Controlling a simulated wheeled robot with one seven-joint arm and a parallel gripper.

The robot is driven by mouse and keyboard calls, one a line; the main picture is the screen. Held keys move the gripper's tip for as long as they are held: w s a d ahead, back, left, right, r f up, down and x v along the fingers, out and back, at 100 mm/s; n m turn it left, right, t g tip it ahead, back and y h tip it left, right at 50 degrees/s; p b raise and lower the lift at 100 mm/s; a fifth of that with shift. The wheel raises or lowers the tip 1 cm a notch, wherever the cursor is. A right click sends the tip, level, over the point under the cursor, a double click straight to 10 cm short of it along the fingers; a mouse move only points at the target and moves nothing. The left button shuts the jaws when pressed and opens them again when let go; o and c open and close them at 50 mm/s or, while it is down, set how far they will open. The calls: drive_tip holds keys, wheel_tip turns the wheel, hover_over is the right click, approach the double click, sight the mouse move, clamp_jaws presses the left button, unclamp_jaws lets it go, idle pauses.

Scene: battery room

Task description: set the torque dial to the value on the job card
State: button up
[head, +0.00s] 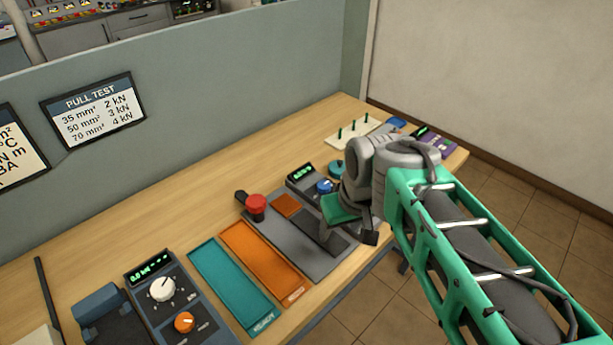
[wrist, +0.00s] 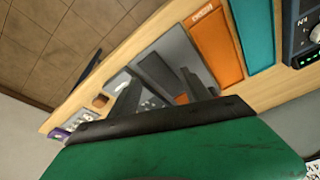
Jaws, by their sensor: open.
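My gripper (head: 348,222) is open and empty above the grey base plate (head: 278,238), right of the red knob (head: 257,203). In the wrist view its two dark fingers (wrist: 162,92) stand apart over the plate. A small unit with a lit green display (head: 300,173) and a blue knob (head: 325,186) sits just behind my gripper, partly hidden. I cannot tell for sure which knob is the torque dial. A card (head: 16,150) on the partition at the left edge shows "N m", but its values are cut off.
A dark blue unit (head: 150,317) with a white knob (head: 162,288) and an orange knob (head: 185,322) stands front left. A teal tray (head: 234,284) and an orange tray (head: 265,262) lie between. A pegged board (head: 350,134) is at the back. The "PULL TEST" card (head: 94,109) hangs on the partition.

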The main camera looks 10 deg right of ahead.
drive_tip(key=w+r+n, duration=0.1)
drive_tip(key=w, duration=0.2)
drive_tip(key=w+r+n+y+p, duration=0.1)
drive_tip(key=w+n, duration=0.1)
drive_tip(key=w, duration=0.2)
drive_tip(key=w+r+n+g, duration=0.1)
drive_tip(key=w, duration=0.2)
drive_tip(key=shift+w+a+r+p, duration=0.25)
drive_tip(key=shift+w+a+p, duration=0.1)
drive_tip(key=shift+w+p, duration=0.05)
drive_tip(key=n+g+y+p, duration=0.1)
drive_tip(key=n+y+p, duration=0.2)
drive_tip(key=n, duration=0.7)
approach(324, 184)
drive_tip(key=shift+g, duration=0.3)
drive_tip(key=x, duration=0.8)
drive_tip(key=shift+w+a+f+b, duration=0.1)
drive_tip(key=shift+w+f+b, duration=0.1)
drive_tip(key=shift+b, duration=0.2)
clamp_jaws()
